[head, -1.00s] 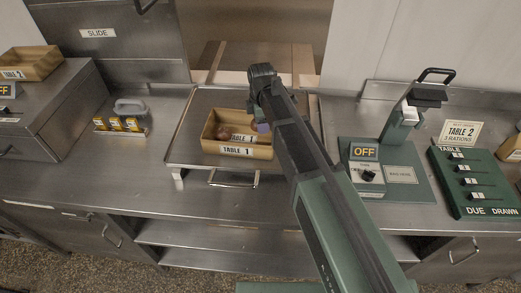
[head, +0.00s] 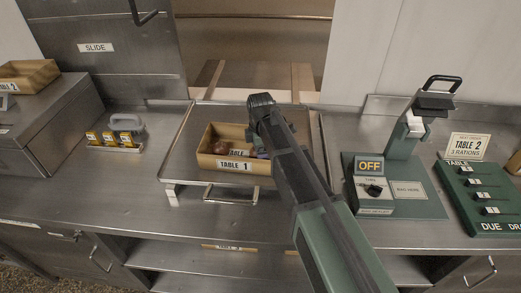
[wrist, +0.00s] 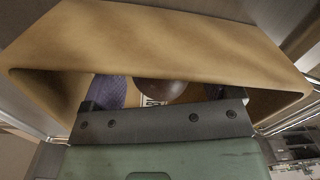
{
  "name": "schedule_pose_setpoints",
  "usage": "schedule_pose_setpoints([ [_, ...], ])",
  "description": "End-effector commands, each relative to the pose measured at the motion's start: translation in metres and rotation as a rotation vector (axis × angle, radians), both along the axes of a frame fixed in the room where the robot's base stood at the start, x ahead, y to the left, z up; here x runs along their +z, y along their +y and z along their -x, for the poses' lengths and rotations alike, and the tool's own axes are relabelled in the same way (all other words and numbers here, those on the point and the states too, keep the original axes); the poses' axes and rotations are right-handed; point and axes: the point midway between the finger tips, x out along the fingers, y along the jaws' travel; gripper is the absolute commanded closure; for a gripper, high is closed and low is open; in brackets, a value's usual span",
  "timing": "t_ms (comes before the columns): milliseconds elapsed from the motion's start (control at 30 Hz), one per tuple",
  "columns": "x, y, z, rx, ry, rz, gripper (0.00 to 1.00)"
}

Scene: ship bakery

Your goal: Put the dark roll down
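A dark brown roll (wrist: 162,89) lies in a wooden box. In the wrist view it is between my gripper's (wrist: 160,93) two purple pads, with a gap on each side. My gripper is open and reaches down into the box (head: 233,165), which is labelled TABLE 1 on its front. In the head view a brown roll (head: 220,147) shows at the left inside the box, beside a small label. My arm hides the box's right part and most of my gripper (head: 259,147).
The box stands on a metal tray (head: 185,165) with a front handle. Left is a rack of yellow-labelled items (head: 115,141). Right are a green device (head: 395,190) marked OFF and a green TABLE panel (head: 485,195). Another wooden box (head: 28,75) sits at far left.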

Motion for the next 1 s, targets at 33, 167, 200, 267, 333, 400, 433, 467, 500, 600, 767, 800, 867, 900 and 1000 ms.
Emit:
schedule_pose_setpoints([
  [33, 0.0, 0.0, 0.0, 0.0, 0.0, 0.0, 0.13],
  [167, 0.0, 0.0, 0.0, 0.0, 0.0, 0.0, 0.13],
  [200, 0.0, 0.0, 0.0, 0.0, 0.0, 0.0, 0.13],
  [267, 0.001, 0.0, 0.0, 0.0, 0.0, 0.0, 0.13],
  [333, 0.005, 0.0, 0.0, 0.0, 0.0, 0.0, 0.13],
  [400, 0.014, 0.0, 0.0, 0.0, 0.0, 0.0, 0.13],
  [433, 0.019, 0.0, 0.0, 0.0, 0.0, 0.0, 0.13],
  [467, 0.025, 0.0, 0.0, 0.0, 0.0, 0.0, 0.13],
  [500, 0.034, 0.0, -0.001, 0.0, 0.0, 0.0, 0.13],
  [600, 0.061, 0.0, -0.001, 0.0, 0.0, 0.0, 0.13],
  [767, 0.104, 0.0, -0.002, 0.0, 0.0, 0.0, 0.13],
  [800, 0.112, 0.001, -0.002, 0.0, 0.0, 0.0, 0.13],
  [867, 0.121, 0.001, -0.002, 0.0, 0.0, 0.0, 0.13],
  [900, 0.125, 0.001, -0.002, 0.0, 0.0, 0.0, 0.13],
  [1000, 0.127, 0.001, -0.003, 0.0, 0.0, 0.0, 0.13],
])
